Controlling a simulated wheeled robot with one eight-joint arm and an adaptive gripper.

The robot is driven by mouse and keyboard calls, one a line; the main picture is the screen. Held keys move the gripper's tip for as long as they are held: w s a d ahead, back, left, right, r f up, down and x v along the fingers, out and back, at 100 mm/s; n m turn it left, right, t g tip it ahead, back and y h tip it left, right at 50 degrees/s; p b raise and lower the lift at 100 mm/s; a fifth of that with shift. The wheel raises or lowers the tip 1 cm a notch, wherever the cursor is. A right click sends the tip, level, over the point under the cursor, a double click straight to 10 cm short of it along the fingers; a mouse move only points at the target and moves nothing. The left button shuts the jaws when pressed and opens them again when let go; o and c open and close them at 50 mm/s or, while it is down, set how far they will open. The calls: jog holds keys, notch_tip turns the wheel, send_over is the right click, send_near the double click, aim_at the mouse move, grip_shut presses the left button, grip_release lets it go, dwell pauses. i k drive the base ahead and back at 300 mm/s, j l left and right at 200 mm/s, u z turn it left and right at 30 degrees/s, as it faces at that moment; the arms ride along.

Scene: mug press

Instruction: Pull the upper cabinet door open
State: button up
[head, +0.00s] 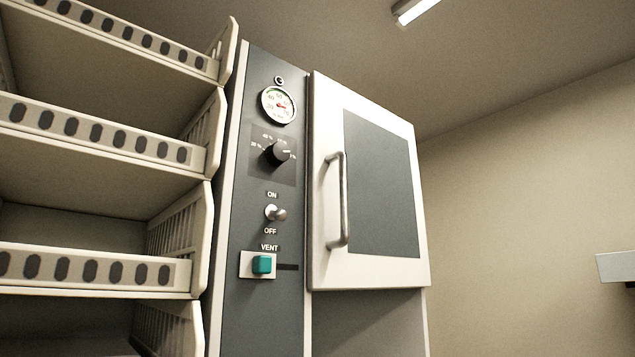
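The upper cabinet door (308,262) is white-framed with a dark grey panel (382,190) in its middle. It looks shut against the cabinet in the head view, right of centre. A vertical metal bar handle (344,200) is on the door's left side. My gripper is not in the head view, so its distance from the handle cannot be told.
Left of the door is a grey control panel (232,318) with a gauge (278,105), a black knob (277,153), an ON/OFF toggle (276,213) and a green VENT button (262,264). White shelves (90,200) stand at the left. A grey box-like edge (615,266) juts in at the right.

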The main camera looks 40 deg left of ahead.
aim_at(366, 228)
jog(key=u, duration=1.25)
